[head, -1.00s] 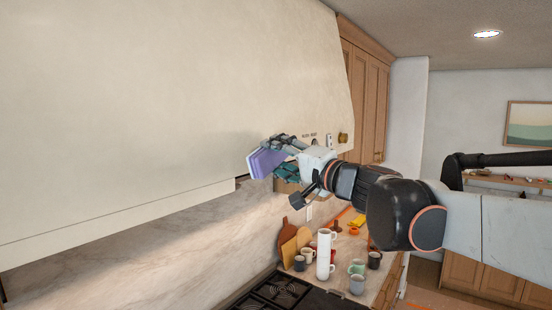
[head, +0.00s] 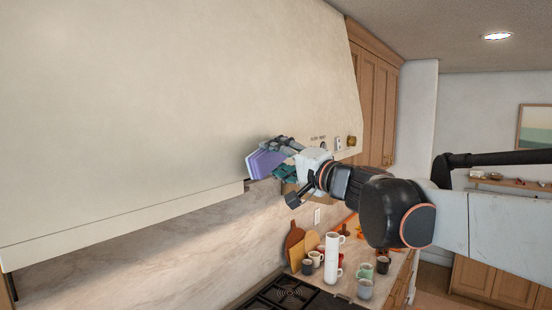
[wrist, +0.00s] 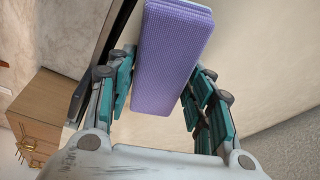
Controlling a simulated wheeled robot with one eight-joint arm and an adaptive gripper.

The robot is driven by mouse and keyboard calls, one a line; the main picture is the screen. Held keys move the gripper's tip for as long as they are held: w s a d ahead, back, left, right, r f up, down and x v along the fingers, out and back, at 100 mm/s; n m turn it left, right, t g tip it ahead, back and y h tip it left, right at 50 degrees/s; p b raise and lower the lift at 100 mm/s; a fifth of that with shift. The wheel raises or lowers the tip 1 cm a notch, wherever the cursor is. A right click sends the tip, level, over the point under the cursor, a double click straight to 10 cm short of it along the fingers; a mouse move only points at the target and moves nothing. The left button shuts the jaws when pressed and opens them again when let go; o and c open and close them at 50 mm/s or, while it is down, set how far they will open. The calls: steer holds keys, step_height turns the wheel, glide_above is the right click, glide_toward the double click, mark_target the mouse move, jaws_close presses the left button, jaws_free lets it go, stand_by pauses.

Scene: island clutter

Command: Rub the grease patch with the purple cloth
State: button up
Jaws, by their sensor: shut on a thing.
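The purple cloth (head: 265,162) is a folded lilac pad. My gripper (head: 272,157) is shut on it, with teal-padded fingers on its two sides. In the wrist view the cloth (wrist: 172,55) stands out beyond the fingers, its textured face toward the camera. In the head view it is in front of the lower right part of the large cream range hood (head: 170,100). I cannot tell whether it touches the hood. I cannot make out a grease patch in either view.
A knob (head: 351,141) and small controls sit at the hood's right end. Below are a black cooktop (head: 290,292), a stack of white mugs (head: 332,262), several other mugs and cutting boards (head: 294,236). Wooden cabinets (head: 372,85) stand right of the hood.

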steer(key=shift+x, duration=1)
steer(key=shift+s+a+f, duration=0.1)
steer(key=shift+s+a, duration=0.05)
steer(key=shift+w+d, duration=1.1)
steer(key=shift+w, duration=0.15)
steer(key=shift+w+d, duration=4.05)
steer(key=shift+w, duration=1.35)
steer(key=shift+s+a+b, duration=0.2)
steer(key=shift+s+a, duration=1.55)
steer(key=shift+s, duration=0.5)
steer(key=shift+s+a+b, duration=0.25)
steer(key=shift+s+a, duration=1.5)
steer(key=shift+s, duration=0.45)
steer(key=shift+s+a+b, duration=0.2)
steer(key=shift+s+a, duration=1.55)
steer(key=shift+s, duration=0.5)
steer(key=shift+d, duration=0.1)
